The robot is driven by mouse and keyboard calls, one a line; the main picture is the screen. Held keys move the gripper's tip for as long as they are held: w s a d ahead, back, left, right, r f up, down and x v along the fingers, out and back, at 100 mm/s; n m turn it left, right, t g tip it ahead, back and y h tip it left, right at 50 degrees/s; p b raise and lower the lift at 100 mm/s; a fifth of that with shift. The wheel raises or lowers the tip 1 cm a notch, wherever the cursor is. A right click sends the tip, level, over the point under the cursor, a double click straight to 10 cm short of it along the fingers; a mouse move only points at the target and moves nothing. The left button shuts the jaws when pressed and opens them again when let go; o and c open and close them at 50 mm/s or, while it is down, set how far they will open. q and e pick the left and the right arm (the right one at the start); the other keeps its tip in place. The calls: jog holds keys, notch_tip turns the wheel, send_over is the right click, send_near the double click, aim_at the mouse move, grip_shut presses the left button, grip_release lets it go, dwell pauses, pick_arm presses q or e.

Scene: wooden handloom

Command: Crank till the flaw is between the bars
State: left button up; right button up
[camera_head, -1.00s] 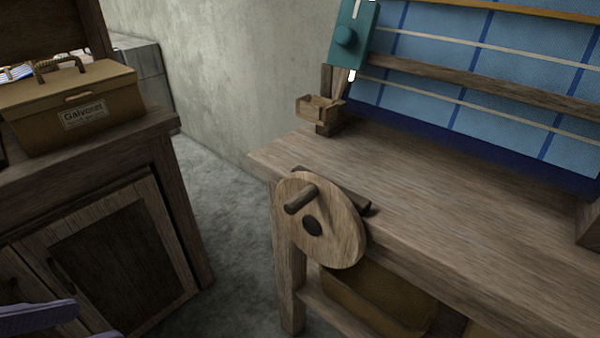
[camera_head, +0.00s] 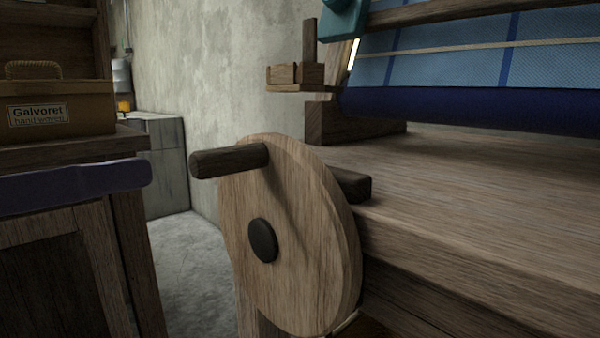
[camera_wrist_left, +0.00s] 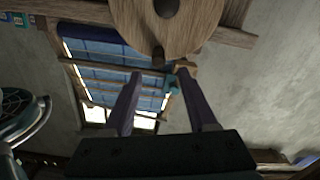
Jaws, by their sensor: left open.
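The round wooden crank wheel (camera_head: 295,235) stands at the left end of the loom, with a dark handle peg (camera_head: 230,161) sticking out near its top. In the left wrist view, the wheel (camera_wrist_left: 190,35) and its peg (camera_wrist_left: 158,57) lie ahead of my left gripper (camera_wrist_left: 160,73), whose fingers are apart and empty. In the head view, one purple finger of my left gripper (camera_head: 80,185) shows left of the peg, apart from it. Blue checked cloth (camera_head: 430,65) hangs behind a wooden bar (camera_head: 450,12) and a thin pale bar (camera_head: 470,44). I see no flaw. My right gripper is out of view.
The loom's wooden bench top (camera_head: 480,185) extends right of the wheel. A cabinet (camera_head: 45,270) stands at left with a brown Galvoret box (camera_head: 60,108) on it. A small wooden bracket (camera_head: 296,75) and a teal part (camera_head: 343,18) sit above the wheel. Bare floor (camera_head: 190,265) shows between.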

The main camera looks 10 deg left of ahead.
aim_at(193, 165)
pick_arm(q)
jog(key=shift+x, duration=4.65)
jog(key=shift+s, duration=0.1)
grip_shut()
